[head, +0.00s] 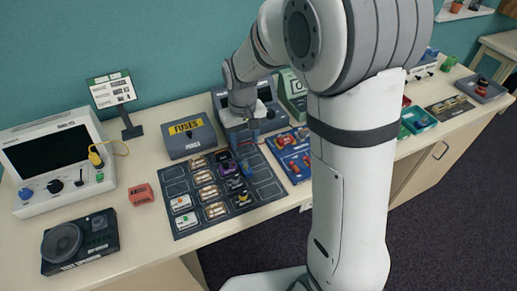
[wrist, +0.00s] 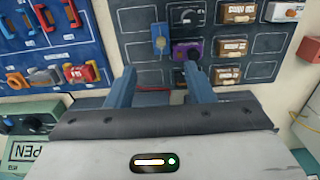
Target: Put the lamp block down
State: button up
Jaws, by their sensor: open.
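A small blue block with a yellow spot on top, which looks like the lamp block, sits on the dark grid board in the wrist view (wrist: 160,40) and in the head view (head: 243,197). It stands beside a purple block with a dark knob (wrist: 187,50), close but seemingly apart. My gripper (wrist: 159,72) is open, with nothing between its blue fingers. In the wrist view the blue block lies just beyond the fingertips, roughly in line with the gap. In the head view my gripper (head: 244,158) is over the back part of the grid board (head: 265,188).
Several labelled blocks sit in the board's left cells; cells on its right are bare. A blue tray of red parts (head: 292,152) lies to the right. The FUSES box (head: 190,137) and a grey console (head: 221,112) stand behind. A red block (head: 142,195) lies left of the board.

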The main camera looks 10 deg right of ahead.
jog(key=s+d+r+m+t, duration=0.1)
jog(key=s+d+r, duration=0.4)
jog(key=s, duration=0.4)
jog(key=s+d+r+m+t, duration=0.2)
jog(key=s+d+r, duration=0.2)
jog(key=s, duration=0.5)
jog(key=shift+s+d+r, duration=0.25)
jog(key=shift+d+r, duration=0.1)
jog(key=shift+r, duration=0.55)
jog(key=shift+s+d, duration=0.25)
jog(key=shift+s, duration=0.05)
jog(key=shift+c, duration=0.3)
jog(key=shift+s, duration=0.2)
jog(key=shift+c, duration=1)
